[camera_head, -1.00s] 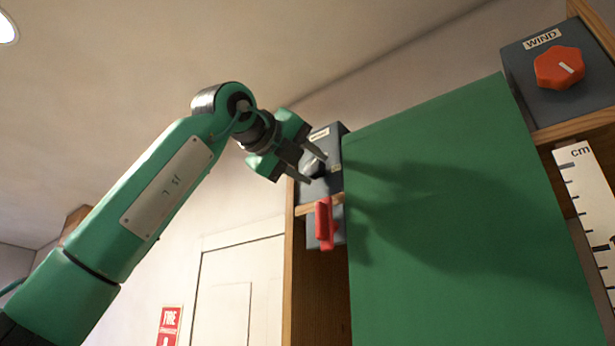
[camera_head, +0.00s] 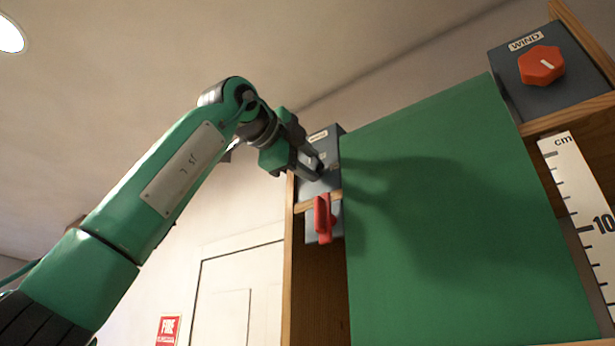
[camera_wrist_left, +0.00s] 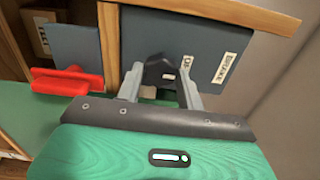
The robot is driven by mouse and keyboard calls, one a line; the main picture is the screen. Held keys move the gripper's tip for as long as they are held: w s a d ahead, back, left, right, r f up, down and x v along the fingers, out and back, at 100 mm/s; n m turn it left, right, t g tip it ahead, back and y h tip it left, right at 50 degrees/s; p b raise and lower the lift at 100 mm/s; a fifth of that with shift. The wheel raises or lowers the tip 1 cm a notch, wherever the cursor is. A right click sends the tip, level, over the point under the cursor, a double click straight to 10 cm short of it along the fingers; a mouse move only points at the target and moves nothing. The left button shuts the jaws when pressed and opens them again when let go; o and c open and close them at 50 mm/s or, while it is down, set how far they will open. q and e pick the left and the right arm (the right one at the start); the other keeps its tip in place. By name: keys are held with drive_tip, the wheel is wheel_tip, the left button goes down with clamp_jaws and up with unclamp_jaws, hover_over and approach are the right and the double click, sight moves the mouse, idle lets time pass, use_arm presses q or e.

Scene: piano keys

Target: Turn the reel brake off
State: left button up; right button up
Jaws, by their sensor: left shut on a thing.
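The grey brake box (camera_head: 333,150) is at the upper left of the green panel in the head view. In the left wrist view the box (camera_wrist_left: 212,38) carries a "BRAKE" label (camera_wrist_left: 225,68). A smaller label beside the knob is partly hidden. The dark brake knob (camera_wrist_left: 157,70) sits between the fingers of my left gripper (camera_wrist_left: 161,78). My left gripper (camera_head: 316,172) is shut on the knob, one finger on each side, and mostly covers it in the head view. My right gripper is not in view.
A red handle (camera_head: 322,217) on a grey plate is just below the brake box. The large green panel (camera_head: 440,220) stands to the right. A red "WIND" knob (camera_head: 541,65) and a white cm scale (camera_head: 580,205) are at the far right. Wooden frame edges (camera_wrist_left: 210,12) border the box.

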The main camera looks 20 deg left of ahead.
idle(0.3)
use_arm(q)
drive_tip(key=o, duration=1)
drive_tip(key=shift+a, duration=0.1)
drive_tip(key=shift+s+a+f+b, duration=0.1)
drive_tip(key=shift+s+a+b, duration=0.05)
drive_tip(key=shift+s+b, duration=0.3)
drive_tip(key=b+v, duration=0.3)
drive_tip(key=v, duration=1)
drive_tip(key=shift+b, duration=0.35)
